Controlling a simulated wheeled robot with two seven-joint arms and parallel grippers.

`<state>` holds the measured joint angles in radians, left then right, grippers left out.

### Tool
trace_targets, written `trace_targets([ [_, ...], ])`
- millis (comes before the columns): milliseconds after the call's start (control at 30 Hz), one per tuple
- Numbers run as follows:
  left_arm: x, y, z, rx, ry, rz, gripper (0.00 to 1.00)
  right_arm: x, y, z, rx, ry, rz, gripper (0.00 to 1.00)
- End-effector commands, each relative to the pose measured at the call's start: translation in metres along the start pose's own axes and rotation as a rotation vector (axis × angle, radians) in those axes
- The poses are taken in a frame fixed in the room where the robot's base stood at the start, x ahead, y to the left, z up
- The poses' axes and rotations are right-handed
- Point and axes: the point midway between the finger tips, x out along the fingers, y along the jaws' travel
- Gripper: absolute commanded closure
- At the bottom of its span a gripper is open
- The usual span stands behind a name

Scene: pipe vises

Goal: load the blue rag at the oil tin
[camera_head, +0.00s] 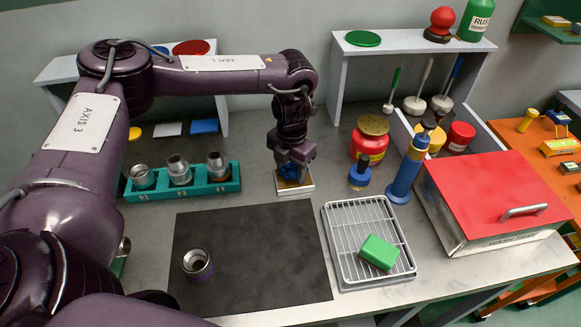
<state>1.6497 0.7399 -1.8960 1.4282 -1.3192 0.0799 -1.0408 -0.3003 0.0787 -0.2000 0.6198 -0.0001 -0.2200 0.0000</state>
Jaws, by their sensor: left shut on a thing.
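My left gripper (293,160) points down near the middle of the bench and is shut on the blue rag (289,172). The rag is small, dark blue and bunched, and the fingers partly hide it. It is at a small white-edged tray (296,191); I cannot tell whether it touches the tray. The oil tin (369,141), red with a gold lid, stands to the right of the gripper, apart from it. My right gripper is not in view.
A blue-capped bottle (360,174) and a tall blue tool (406,172) stand near the tin. A wire rack (345,232) holds a green block (378,252). A red-lidded box (493,195) is at right. A teal holder (218,187) carries metal fittings. The dark mat (255,255) is mostly clear.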

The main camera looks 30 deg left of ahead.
Motion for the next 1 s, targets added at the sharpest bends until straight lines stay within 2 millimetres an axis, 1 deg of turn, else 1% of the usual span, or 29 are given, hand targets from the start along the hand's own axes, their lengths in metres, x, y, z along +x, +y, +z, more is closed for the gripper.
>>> trace_targets([
  [1000,0.010,0.000,0.000,0.000,0.000,0.000,0.69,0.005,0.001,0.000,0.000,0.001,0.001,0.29],
])
